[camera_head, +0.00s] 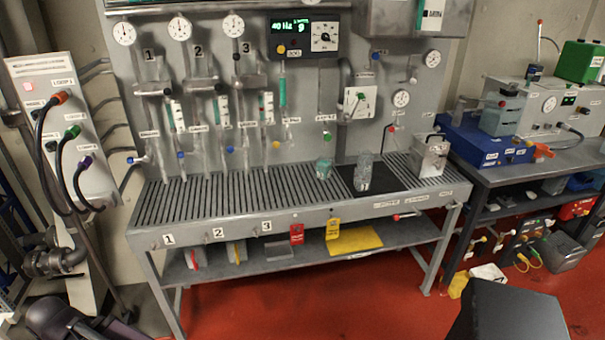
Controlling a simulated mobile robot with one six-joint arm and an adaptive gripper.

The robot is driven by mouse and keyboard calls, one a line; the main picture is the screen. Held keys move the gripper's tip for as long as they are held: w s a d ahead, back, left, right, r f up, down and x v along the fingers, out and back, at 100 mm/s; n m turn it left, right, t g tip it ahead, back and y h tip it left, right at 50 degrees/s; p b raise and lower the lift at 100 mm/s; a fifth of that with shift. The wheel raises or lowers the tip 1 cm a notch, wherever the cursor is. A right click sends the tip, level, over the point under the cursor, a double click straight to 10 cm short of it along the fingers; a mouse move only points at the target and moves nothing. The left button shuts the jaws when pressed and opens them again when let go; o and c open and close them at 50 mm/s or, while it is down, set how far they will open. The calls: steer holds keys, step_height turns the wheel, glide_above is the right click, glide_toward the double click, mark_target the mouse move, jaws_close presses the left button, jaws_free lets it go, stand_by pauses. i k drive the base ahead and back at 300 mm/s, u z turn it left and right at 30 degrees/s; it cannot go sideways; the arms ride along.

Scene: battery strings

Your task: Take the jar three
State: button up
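No jar here is clearly marked three. A tall clear glass jar (365,172) stands upright on the black mat (345,176) at the right of the slatted bench top. The number 3 appears on the back panel and again on the bench's front edge, where the label 3 (266,227) sits above a grey block-like item (279,246) on the lower shelf. I cannot tell whether that item is a jar. My gripper is not in view.
The slatted bench (215,200) has free room on its left and middle. A metal container (430,157) stands at its right end. Gauges and tubes hang behind. A hose panel (60,140) stands left, and a side table (560,160) with equipment stands right. Red floor (320,300) is open in front.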

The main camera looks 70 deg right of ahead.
mark_target(323, 164)
steer(key=u, duration=1.05)
steer(key=k, duration=2.2)
steer(key=z, duration=1.2)
